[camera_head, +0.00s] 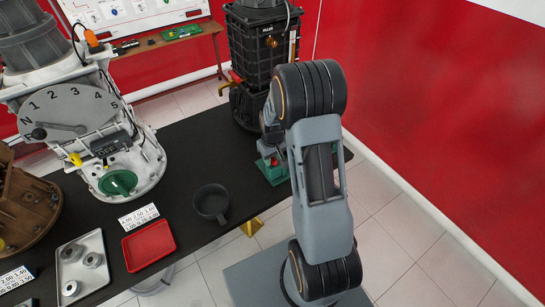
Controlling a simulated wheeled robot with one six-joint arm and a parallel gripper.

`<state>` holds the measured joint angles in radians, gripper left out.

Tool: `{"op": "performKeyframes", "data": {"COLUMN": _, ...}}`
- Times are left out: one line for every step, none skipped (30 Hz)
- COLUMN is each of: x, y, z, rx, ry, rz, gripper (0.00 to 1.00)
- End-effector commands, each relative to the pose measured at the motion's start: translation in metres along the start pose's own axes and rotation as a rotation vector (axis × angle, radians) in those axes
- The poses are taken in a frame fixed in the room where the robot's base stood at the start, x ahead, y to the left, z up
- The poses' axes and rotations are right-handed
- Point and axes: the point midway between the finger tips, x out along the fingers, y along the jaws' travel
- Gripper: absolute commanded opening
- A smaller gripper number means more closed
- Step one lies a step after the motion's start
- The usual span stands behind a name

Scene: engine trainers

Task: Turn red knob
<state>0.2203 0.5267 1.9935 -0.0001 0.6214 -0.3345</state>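A small red part (274,161), which may be the red knob, shows on top of a green block (273,174) at the table's right edge. My arm partly covers both. My arm bends over in front of them, and its far end (268,132) comes down just above the red part. The fingertips are too small and hidden to make out, so I cannot tell whether they touch it. Another red-orange part (236,78) sits on the left side of the tall black unit.
The black table (185,150) holds a grey engine trainer with a numbered dial (70,105), a dark cup (211,202), a red tray (148,246) and a metal tray with several round parts (97,272). The tall black unit (257,60) stands behind my arm.

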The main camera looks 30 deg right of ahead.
Motion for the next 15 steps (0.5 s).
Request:
{"op": "performKeyframes", "data": {"x": -0.0002, "y": 0.0, "z": 0.0, "rx": 0.0, "ry": 0.0, "rz": 0.0, "gripper": 0.35}}
{"op": "performKeyframes", "data": {"x": -0.0002, "y": 0.0, "z": 0.0, "rx": 0.0, "ry": 0.0, "rz": 0.0, "gripper": 0.32}}
{"op": "performKeyframes", "data": {"x": -0.0002, "y": 0.0, "z": -0.0001, "rx": 0.0, "ry": 0.0, "rz": 0.0, "gripper": 0.28}}
{"op": "performKeyframes", "data": {"x": -0.0003, "y": 0.0, "z": -0.0001, "rx": 0.0, "ry": 0.0, "rz": 0.0, "gripper": 0.25}}
{"op": "performKeyframes", "data": {"x": -0.0003, "y": 0.0, "z": -0.0001, "rx": 0.0, "ry": 0.0, "rz": 0.0, "gripper": 0.22}}
{"op": "performKeyframes", "data": {"x": -0.0003, "y": 0.0, "z": -0.0001, "rx": 0.0, "ry": 0.0, "rz": 0.0, "gripper": 0.19}}
{"op": "performKeyframes", "data": {"x": -0.0003, "y": 0.0, "z": -0.0001, "rx": 0.0, "ry": 0.0, "rz": 0.0, "gripper": 0.16}}
{"op": "performKeyframes", "data": {"x": -0.0003, "y": 0.0, "z": -0.0001, "rx": 0.0, "ry": 0.0, "rz": 0.0, "gripper": 0.13}}
{"op": "performKeyframes", "data": {"x": -0.0004, "y": 0.0, "z": -0.0001, "rx": 0.0, "ry": 0.0, "rz": 0.0, "gripper": 0.09}}
{"op": "performKeyframes", "data": {"x": -0.0004, "y": 0.0, "z": -0.0001, "rx": 0.0, "ry": 0.0, "rz": 0.0, "gripper": 0.06}}
{"op": "performKeyframes", "data": {"x": -0.0004, "y": 0.0, "z": -0.0001, "rx": 0.0, "ry": 0.0, "rz": 0.0, "gripper": 0.03}}
{"op": "performKeyframes", "data": {"x": -0.0004, "y": 0.0, "z": -0.0001, "rx": 0.0, "ry": 0.0, "rz": 0.0, "gripper": 0.0}}
{"op": "performKeyframes", "data": {"x": -0.0004, "y": 0.0, "z": -0.0001, "rx": 0.0, "ry": 0.0, "rz": 0.0, "gripper": 0.0}}
{"op": "performKeyframes", "data": {"x": -0.0004, "y": 0.0, "z": -0.0001, "rx": 0.0, "ry": 0.0, "rz": 0.0, "gripper": 0.0}}
{"op": "performKeyframes", "data": {"x": -0.0004, "y": 0.0, "z": -0.0001, "rx": 0.0, "ry": 0.0, "rz": 0.0, "gripper": 0.0}}
